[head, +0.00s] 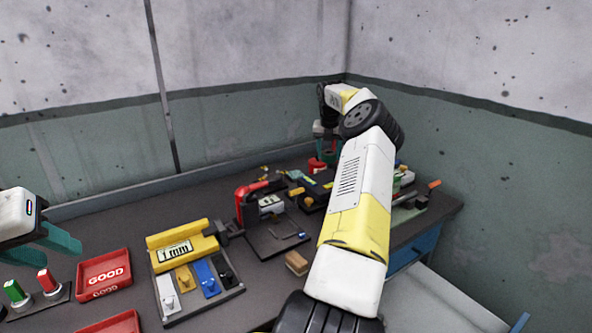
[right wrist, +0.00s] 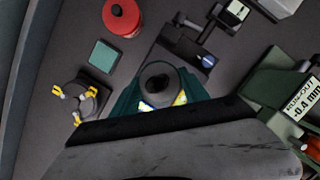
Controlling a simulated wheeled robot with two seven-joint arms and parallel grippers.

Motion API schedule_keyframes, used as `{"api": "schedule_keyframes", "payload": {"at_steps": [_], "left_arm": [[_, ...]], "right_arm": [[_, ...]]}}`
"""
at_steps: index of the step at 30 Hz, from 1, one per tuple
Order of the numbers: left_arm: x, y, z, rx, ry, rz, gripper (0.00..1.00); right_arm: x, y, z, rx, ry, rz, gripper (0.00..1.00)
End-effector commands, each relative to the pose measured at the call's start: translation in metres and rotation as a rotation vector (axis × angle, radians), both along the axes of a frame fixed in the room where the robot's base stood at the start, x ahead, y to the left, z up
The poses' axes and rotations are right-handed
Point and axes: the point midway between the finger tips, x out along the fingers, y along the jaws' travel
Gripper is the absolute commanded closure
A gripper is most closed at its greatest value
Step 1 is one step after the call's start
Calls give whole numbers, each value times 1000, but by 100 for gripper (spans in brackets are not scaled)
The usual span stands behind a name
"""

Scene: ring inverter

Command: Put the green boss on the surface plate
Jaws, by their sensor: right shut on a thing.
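My right gripper (right wrist: 162,92) is shut on a round piece (right wrist: 157,83) with a dark centre, held between its teal fingers. In the head view, the right gripper (head: 325,135) is at the back of the bench, above a green shape. My left gripper (head: 38,243) is open and empty at the left.
The wrist view shows a red cylinder (right wrist: 121,17), a teal square block (right wrist: 103,56), a yellow-jawed chuck (right wrist: 82,98) and a green run-out gauge (right wrist: 278,88). The head view shows a red GOOD tray (head: 104,270) and a 1 mm display stand (head: 183,247). Bare bench lies between them.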

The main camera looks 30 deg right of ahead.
Motion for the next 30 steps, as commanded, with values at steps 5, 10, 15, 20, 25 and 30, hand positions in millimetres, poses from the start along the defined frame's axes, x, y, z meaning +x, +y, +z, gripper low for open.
{"api": "schedule_keyframes", "payload": {"at_steps": [5,10,15,20,25,30], "left_arm": [[0,0,0,0,0,0,64],[0,0,0,0,0,0,64],[0,0,0,0,0,0,64],[0,0,0,0,0,0,64],[0,0,0,0,0,0,64],[0,0,0,0,0,0,64]], "right_arm": [[0,0,-26,0,-1,0,100],[0,0,-37,-2,-4,-1,100],[0,0,-60,0,-3,1,100],[1,0,-67,-2,-4,0,100],[1,0,-67,-2,-4,0,100],[0,1,-70,-1,-2,0,32]]}}
